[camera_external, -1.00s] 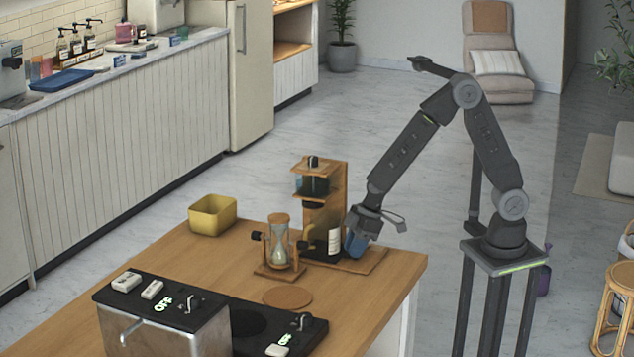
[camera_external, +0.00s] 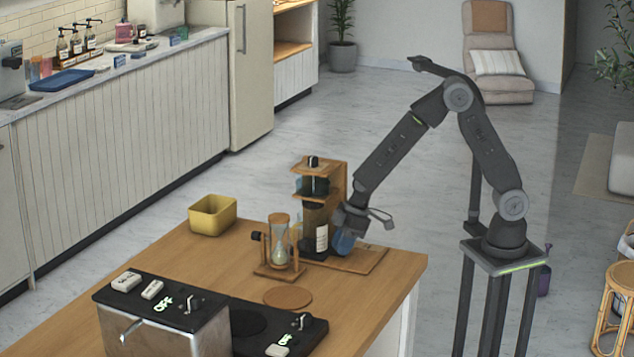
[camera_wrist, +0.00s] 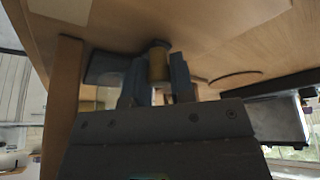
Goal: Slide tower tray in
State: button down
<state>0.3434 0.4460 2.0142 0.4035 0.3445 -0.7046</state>
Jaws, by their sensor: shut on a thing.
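The wooden tower (camera_external: 339,178) stands on its wooden base (camera_external: 367,261) on the table, with a dark vessel (camera_external: 313,188) on its upper level. A dark bottle-like vessel with a white label (camera_external: 322,238) is in its lower part. My gripper (camera_external: 343,240) is low at the tower's right side, against this lower part; a blue rounded shape shows at its end. In the wrist view my gripper (camera_wrist: 158,85) is shut on a tan cylindrical knob (camera_wrist: 158,62). A dark flat piece (camera_wrist: 104,68) lies beside the knob. The tower tray itself is not clearly distinguishable.
An hourglass in a wooden stand (camera_external: 278,242) is close left of the tower. A yellow bin (camera_external: 212,215) is at the table's back left. A round wooden disc (camera_external: 288,297) and a dark appliance (camera_external: 170,310) are nearer. The table's right front is clear.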

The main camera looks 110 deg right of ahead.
jog(key=c, duration=1.3)
grip_release()
jog(key=shift+w+d, duration=0.2)
jog(key=shift+d, duration=0.05)
jog(key=shift+o, duration=0.2)
jog(key=shift+a+r, duration=0.1)
jog(key=shift+r, duration=0.05)
jog(key=v, duration=1.3)
jog(key=shift+s+r, duration=0.2)
jog(key=shift+s, duration=0.05)
jog(key=s+a+r, duration=0.3)
jog(key=s+a, duration=0.3)
jog(key=s, duration=0.1)
jog(key=s+a+r+t, duration=0.1)
jog(key=s+a+r, duration=0.3)
jog(key=s+a, duration=0.2)
jog(key=shift+s, duration=0.8)
